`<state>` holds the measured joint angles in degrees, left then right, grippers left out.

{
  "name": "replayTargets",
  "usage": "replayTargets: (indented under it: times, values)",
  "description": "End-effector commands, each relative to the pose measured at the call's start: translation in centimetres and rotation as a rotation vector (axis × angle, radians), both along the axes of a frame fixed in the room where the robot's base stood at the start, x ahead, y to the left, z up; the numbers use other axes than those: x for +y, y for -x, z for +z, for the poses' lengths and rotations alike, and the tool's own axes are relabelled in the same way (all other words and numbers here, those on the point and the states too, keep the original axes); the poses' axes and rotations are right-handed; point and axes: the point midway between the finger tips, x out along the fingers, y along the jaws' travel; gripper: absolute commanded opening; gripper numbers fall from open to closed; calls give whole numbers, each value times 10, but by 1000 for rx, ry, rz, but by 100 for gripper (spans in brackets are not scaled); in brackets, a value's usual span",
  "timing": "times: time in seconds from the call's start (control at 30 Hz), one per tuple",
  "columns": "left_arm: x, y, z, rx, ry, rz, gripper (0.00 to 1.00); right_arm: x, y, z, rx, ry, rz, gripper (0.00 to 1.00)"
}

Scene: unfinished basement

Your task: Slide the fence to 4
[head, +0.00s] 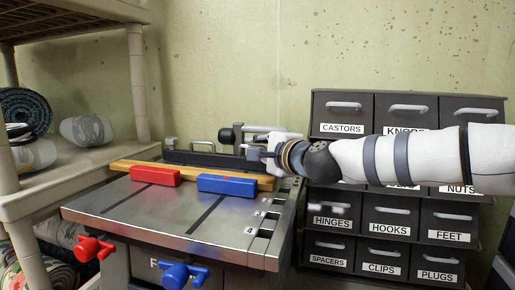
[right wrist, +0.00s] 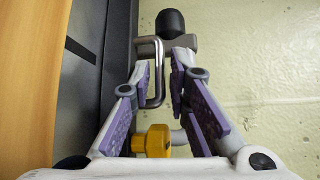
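The fence, a dark bar (head: 205,159) with a wooden strip (head: 128,166) along its front, lies across the back of the grey metal table (head: 165,215). Its dark bar (right wrist: 85,50) and the wood (right wrist: 25,90) also show in the right wrist view. The scale (head: 249,230) on the table's right edge carries the mark 4 nearest the front; the fence is well behind it. My right gripper (head: 247,146) is at the fence's right end. In the right wrist view, its purple-padded fingers (right wrist: 163,75) stand apart, with a bent metal handle (right wrist: 158,85) between them. Contact is unclear.
A red block (head: 155,175) and a blue block (head: 227,185) sit against the wooden strip. Red (head: 93,248) and blue (head: 178,275) knobs project from the front. Labelled drawers (head: 390,215) stand right; a shelf (head: 85,165) stands left. The table's front half is clear.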

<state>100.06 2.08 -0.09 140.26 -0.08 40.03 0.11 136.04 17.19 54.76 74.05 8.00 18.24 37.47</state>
Motion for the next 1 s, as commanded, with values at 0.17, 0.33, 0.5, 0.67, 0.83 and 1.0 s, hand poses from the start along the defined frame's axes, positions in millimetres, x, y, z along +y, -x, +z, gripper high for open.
replayTargets:
  times: [0.17, 0.33, 0.5, 0.67, 0.83, 1.0]
  values:
    - [0, 0, 0, -1, 0, 0, 47, 0, 0, 0, 0, 0, 0, 17]
    - [0, -1, 0, -2, 0, 0, 47, -9, 15, 3, 1, 0, 0, 17]
    - [0, -1, 0, -1, 0, 0, 47, -29, 54, 9, 0, -2, 1, 17]
    - [0, 0, 0, -1, 0, 0, 47, -46, 87, 13, 0, -1, 0, 17]
    - [0, 0, 0, -1, 0, 0, 47, -55, 104, 15, 0, -1, 0, 17]
    - [0, 0, 0, -1, 0, 0, 47, -55, 106, 14, 1, 0, 0, 17]
